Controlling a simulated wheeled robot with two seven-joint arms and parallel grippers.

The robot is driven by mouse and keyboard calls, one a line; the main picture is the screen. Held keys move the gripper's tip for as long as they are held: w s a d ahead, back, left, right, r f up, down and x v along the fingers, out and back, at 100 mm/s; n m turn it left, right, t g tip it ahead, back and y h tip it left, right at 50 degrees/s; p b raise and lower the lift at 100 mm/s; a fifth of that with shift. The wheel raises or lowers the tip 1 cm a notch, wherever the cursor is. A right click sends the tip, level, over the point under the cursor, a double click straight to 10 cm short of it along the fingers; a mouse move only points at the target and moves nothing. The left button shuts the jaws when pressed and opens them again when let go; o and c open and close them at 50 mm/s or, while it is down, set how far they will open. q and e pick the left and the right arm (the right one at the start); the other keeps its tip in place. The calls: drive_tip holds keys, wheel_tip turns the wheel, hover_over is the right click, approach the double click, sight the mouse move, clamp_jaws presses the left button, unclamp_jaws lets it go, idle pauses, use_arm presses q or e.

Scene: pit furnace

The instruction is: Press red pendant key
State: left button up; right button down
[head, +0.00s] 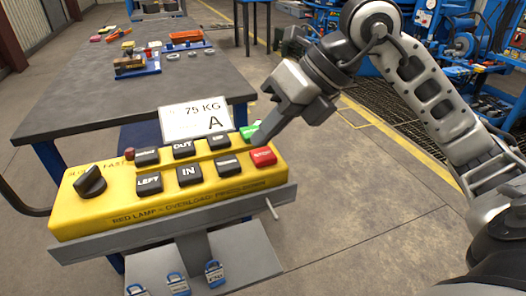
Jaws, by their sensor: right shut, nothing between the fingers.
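The yellow pendant (115,208) sits on a grey stand in the left and middle of the head view. Its red key (263,157) is at the right end of the front row. A green key (250,131) lies just behind it, partly hidden by my gripper. My right gripper (258,141) is shut and empty, its tip pointing down at the right end of the pendant, over or close to the green key and just behind the red key. I cannot tell whether it touches either. My left gripper is not in view.
A white card (195,119) reading 75 KG A stands behind the keys. A black knob (90,181) and several black keys fill the rest of the pendant. Padlocks (178,282) lie below. A grey table (75,103) stands behind; open floor (390,230) lies to the right.

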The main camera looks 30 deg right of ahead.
sight(268, 154)
drive_tip(key=shift+f, duration=0.1)
drive_tip(key=shift+f+b, duration=0.3)
drive_tip(key=shift+b, duration=0.15)
drive_tip(key=shift+f+b, duration=0.45)
drive_tip(key=shift+f, duration=0.05)
idle(0.6)
drive_tip(key=shift+r, duration=0.15)
drive_tip(key=shift+r+p, duration=0.75)
drive_tip(key=shift+r, duration=0.1)
wheel_tip(268, 154, up, 5)
drive_tip(key=p, duration=0.4)
drive_tip(key=shift+p, duration=0.3)
